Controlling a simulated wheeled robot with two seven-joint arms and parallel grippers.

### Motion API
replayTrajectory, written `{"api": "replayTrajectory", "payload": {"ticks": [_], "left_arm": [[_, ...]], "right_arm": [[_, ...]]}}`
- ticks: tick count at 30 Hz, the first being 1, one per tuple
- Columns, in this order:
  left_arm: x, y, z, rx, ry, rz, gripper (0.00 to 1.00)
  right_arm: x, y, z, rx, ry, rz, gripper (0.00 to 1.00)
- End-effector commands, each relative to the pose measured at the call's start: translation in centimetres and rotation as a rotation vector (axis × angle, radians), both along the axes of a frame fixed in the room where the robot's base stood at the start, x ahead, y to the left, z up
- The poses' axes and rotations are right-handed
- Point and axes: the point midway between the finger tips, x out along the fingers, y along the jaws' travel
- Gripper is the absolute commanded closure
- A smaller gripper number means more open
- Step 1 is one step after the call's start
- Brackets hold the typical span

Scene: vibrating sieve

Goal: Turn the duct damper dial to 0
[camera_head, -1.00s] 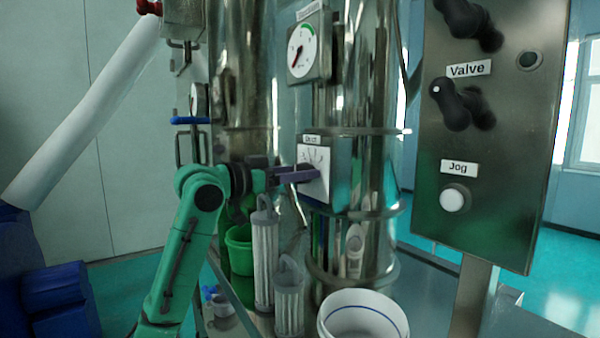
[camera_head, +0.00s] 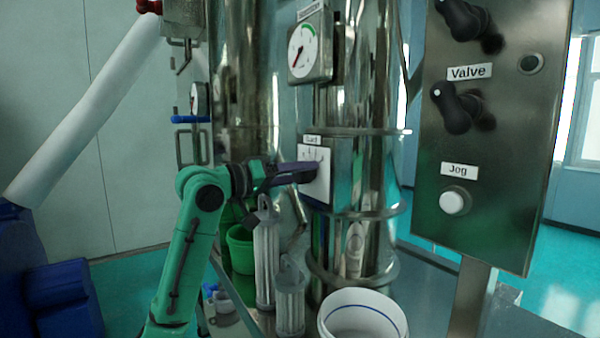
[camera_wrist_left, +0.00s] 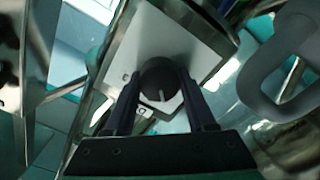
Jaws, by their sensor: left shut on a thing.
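The duct damper dial is a round dark knob (camera_wrist_left: 160,80) with a pale pointer line, on a white plate (camera_wrist_left: 188,45). In the head view the white dial plate (camera_head: 316,187) is on a grey box on the steel column, under a small label. My left gripper (camera_head: 308,170) reaches it from the left. In the left wrist view its two dark fingers (camera_wrist_left: 163,92) stand on either side of the knob and are shut on it. The pointer line points toward the bottom of that view, between the fingers. The fingers and knob hide part of the plate's scale.
A pressure gauge (camera_head: 304,48) sits above the dial. A control panel (camera_head: 495,130) with black knobs and a white Jog button stands at the right. A white bucket (camera_head: 362,312), mesh cylinders (camera_head: 264,265) and a green bucket (camera_head: 240,250) are below.

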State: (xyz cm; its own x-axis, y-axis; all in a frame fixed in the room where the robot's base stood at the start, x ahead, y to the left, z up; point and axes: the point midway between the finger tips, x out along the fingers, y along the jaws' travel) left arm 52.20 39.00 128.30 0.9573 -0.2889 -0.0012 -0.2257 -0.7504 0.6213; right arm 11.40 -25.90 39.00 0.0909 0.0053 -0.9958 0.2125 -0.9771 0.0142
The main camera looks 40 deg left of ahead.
Motion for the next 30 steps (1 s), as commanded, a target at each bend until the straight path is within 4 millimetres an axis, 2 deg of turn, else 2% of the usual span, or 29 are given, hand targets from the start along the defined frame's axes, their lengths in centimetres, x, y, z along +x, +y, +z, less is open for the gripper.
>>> {"api": "replayTrajectory", "payload": {"ticks": [15,16,17,18,26,30], "left_arm": [[-0.02,0.08,0.04,-0.02,0.004,0.002,1.0],[-0.02,0.08,0.04,-0.02,0.004,0.002,0.32],[-0.02,0.08,0.04,-0.02,0.004,0.002,0.21],[-0.02,0.07,0.04,-0.02,0.004,0.001,0.14],[-0.02,0.04,0.03,-0.018,0.004,0.001,0.14],[-0.64,0.26,-0.13,-0.017,0.003,0.002,0.14]], "right_arm": [[0.02,-0.03,0.03,0.0,0.0,0.0,1.0],[0.02,-0.03,0.03,0.0,0.0,0.0,1.0],[0.03,-0.03,0.03,-0.001,0.0,0.0,1.0],[0.03,-0.03,0.03,-0.001,0.0,0.0,1.0],[0.02,-0.07,0.03,-0.001,0.0,0.001,1.0],[0.03,-0.12,-0.44,-0.002,0.0,0.001,1.0]]}}
